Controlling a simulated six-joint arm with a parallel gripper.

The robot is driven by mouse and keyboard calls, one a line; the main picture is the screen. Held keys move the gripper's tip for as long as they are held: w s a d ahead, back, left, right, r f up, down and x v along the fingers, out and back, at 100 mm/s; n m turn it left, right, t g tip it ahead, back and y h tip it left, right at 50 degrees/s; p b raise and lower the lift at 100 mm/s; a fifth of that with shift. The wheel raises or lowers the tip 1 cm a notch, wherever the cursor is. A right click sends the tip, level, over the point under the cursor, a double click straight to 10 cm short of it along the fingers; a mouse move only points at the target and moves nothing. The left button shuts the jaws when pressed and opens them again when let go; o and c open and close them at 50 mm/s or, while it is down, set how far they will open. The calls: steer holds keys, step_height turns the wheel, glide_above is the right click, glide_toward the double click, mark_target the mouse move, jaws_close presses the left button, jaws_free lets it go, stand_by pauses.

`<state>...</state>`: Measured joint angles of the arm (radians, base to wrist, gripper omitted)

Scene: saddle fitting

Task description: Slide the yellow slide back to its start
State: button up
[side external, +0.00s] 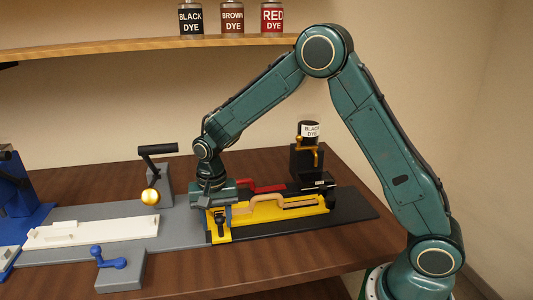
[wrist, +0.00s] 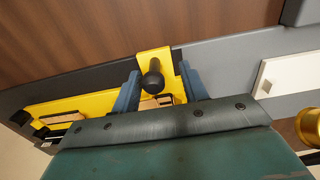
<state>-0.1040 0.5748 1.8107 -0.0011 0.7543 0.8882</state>
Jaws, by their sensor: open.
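The yellow slide (side external: 322,208) lies on a dark flat base (side external: 350,206) at the right of the bench. A tan strip (side external: 270,200) lies along it. The slide's black knob (side external: 220,219) stands at its left end, on a yellow tab. My gripper (side external: 218,212) is down at that end. In the wrist view my gripper (wrist: 158,80) is open, with one blue finger on each side of the round black knob (wrist: 152,82). Gaps show between knob and fingers there. The yellow slide (wrist: 85,103) also shows there, partly hidden behind the gripper body.
A red handle (side external: 262,187) lies behind the slide. A black dye bottle (side external: 309,131) sits on a dark stand behind it. A white block (side external: 100,231), a lever with a gold ball (side external: 150,197) and a blue-handled block (side external: 120,268) stand to the left.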

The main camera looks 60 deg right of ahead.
steer(key=shift+r, duration=2.65)
steer(key=shift+s+r, duration=0.1)
steer(key=shift+r, duration=0.05)
steer(key=shift+s+d+r, duration=0.1)
steer(key=shift+s+r, duration=0.05)
steer(key=shift+r, duration=0.1)
steer(key=s+d+r+n+t, duration=0.2)
steer(key=s+r, duration=0.4)
steer(key=r, duration=0.2)
steer(key=s+d+r+n+t, duration=0.1)
steer(key=s+r+n, duration=0.2)
steer(key=s, duration=0.7)
steer(key=s+d+r+n+t, duration=0.1)
steer(key=s+r+n+t, duration=0.1)
steer(key=s, duration=0.9)
steer(key=shift+s+d+r+n+t, duration=0.3)
steer(key=shift+r+n, duration=0.15)
steer(key=shift+n, duration=0.55)
steer(key=shift+w, duration=0.1)
